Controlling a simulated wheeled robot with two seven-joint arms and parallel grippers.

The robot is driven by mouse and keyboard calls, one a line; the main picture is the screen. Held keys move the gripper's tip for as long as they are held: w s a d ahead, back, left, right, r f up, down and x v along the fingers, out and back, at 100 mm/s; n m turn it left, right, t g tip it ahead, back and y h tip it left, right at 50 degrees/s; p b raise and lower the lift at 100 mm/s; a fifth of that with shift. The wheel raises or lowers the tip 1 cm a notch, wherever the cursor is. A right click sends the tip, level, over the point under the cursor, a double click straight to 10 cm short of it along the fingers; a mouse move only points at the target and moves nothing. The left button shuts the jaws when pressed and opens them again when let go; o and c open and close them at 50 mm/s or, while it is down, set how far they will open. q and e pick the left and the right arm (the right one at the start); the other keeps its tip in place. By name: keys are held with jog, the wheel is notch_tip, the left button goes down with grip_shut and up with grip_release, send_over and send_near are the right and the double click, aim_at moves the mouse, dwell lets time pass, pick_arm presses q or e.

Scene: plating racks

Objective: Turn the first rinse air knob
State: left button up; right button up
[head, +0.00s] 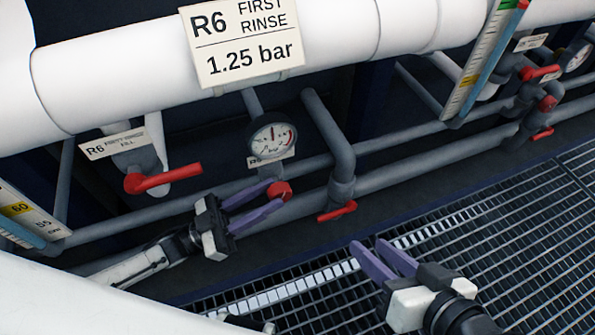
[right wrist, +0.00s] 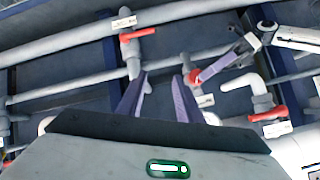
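A large R6 FIRST RINSE sign (head: 245,40) reading 1.25 bar hangs on a white pipe. Below it are a round gauge (head: 273,140) and a small red knob (head: 281,190). My left gripper (head: 279,192) reaches in from the left, its purple fingertips at the knob, one on each side. Whether they press on it cannot be told. In the right wrist view the knob (right wrist: 194,76) also shows at the tips of my left gripper (right wrist: 203,76). My right gripper (head: 370,247) is open and empty over the grating, away from the knob.
A red lever (head: 163,178) with an R6 FILL label (head: 113,143) is left of the knob. Another red lever (head: 337,211) is close on its right. More red-handled valves (head: 540,73) stand at the far right. Grey pipes run behind; metal grating (head: 480,240) lies in front.

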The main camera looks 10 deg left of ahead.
aim_at(288, 186)
pick_arm(q)
jog(key=x, duration=0.7)
jog(key=shift+w+d+b, duration=0.2)
jog(key=shift+b, duration=0.1)
pick_arm(e)
jog(key=shift+w+a+r, duration=0.1)
jog(key=shift+r, duration=0.1)
